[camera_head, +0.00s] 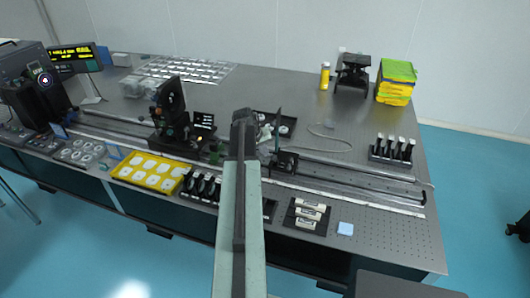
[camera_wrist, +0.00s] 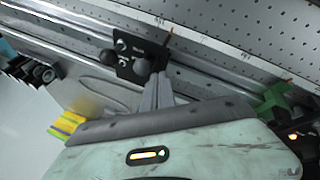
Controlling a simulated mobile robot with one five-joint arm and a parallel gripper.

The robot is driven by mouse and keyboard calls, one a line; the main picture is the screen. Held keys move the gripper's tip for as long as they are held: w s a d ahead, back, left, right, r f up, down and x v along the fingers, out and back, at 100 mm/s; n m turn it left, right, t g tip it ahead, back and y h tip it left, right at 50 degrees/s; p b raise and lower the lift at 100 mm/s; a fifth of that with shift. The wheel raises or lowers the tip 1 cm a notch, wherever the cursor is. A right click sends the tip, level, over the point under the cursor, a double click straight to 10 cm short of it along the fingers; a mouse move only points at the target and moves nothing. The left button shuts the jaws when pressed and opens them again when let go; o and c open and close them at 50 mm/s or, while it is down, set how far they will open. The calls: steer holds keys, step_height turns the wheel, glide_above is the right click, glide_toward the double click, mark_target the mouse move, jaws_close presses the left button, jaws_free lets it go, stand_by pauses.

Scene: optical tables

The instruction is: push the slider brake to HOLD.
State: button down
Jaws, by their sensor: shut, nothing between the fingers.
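The slider (camera_head: 285,161) is a small black carriage on the long rail, just right of my arm in the head view. In the wrist view the slider (camera_wrist: 138,56) shows as a black plate with round dark knobs, faint white marks and a thin reddish pointer at one corner. The marks are too small to read, so the brake's setting cannot be told. My gripper (camera_wrist: 158,82) is shut and empty, its fingertips close to the lower knob. Whether they touch cannot be told. In the head view my arm hides the fingertips.
The rail (camera_head: 350,182) runs along the table (camera_head: 320,95). A second carriage with black optics (camera_head: 172,120) stands left of my arm. A yellow tray (camera_head: 150,172), a dark tray of white blocks (camera_head: 306,217) and black holders (camera_head: 392,150) stand near. A green part (camera_wrist: 272,100) is right in the wrist view.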

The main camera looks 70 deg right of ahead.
stand_by(0.8)
steer(key=shift+r+p, duration=0.8)
steer(key=shift+p, duration=0.05)
steer(key=w+a+r+p, duration=0.5)
steer(key=a+r+p, duration=0.2)
steer(key=a, duration=0.1)
steer(key=shift+a, duration=0.2)
steer(key=shift+r, duration=0.1)
